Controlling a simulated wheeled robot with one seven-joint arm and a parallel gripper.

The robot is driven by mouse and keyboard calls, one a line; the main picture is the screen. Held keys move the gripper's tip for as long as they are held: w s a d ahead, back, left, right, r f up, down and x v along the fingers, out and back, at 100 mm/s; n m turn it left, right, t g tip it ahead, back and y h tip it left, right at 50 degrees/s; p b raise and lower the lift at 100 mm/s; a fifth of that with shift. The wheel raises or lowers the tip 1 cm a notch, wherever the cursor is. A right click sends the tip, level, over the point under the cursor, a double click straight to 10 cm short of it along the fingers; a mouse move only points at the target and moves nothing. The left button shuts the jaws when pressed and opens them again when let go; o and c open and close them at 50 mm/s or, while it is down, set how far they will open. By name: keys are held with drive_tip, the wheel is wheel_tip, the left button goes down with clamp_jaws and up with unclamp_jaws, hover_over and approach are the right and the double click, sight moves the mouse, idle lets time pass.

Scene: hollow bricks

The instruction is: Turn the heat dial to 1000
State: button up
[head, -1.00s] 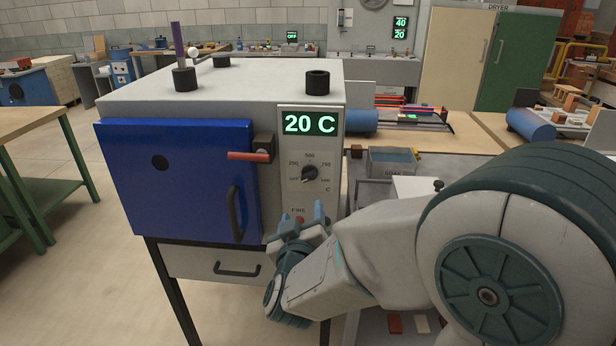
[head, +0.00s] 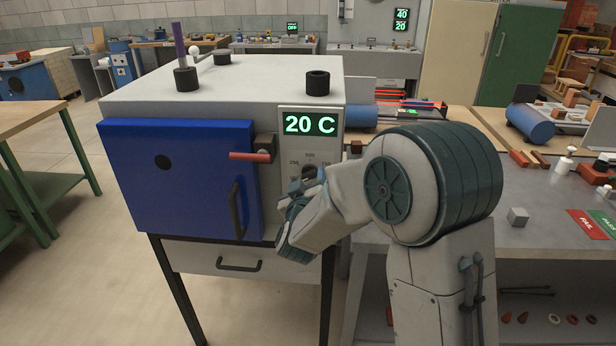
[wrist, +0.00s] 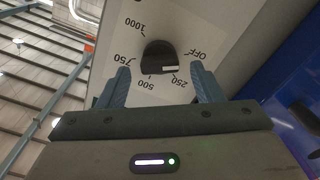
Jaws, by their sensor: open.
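The black heat dial (wrist: 158,58) is on the kiln's pale control panel (wrist: 195,25). In the wrist view its printed scale reads OFF, 250, 500, 750 and 1000, and the dial's white mark lies near 250. My gripper (wrist: 160,80) is open, with one blue-grey finger on each side below the dial; whether they touch it I cannot tell. In the head view the dial (head: 309,172) is partly hidden by my gripper and arm. The display (head: 310,123) above it reads 20 C.
A drawer (head: 235,262) is below. A grey bench (head: 540,225) with small parts stands right. The floor at left is open.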

drive_tip(key=shift+w, duration=0.35)
drive_tip(key=c, duration=1)
drive_tip(key=shift+f+b, duration=0.15)
drive_tip(key=shift+b, duration=0.4)
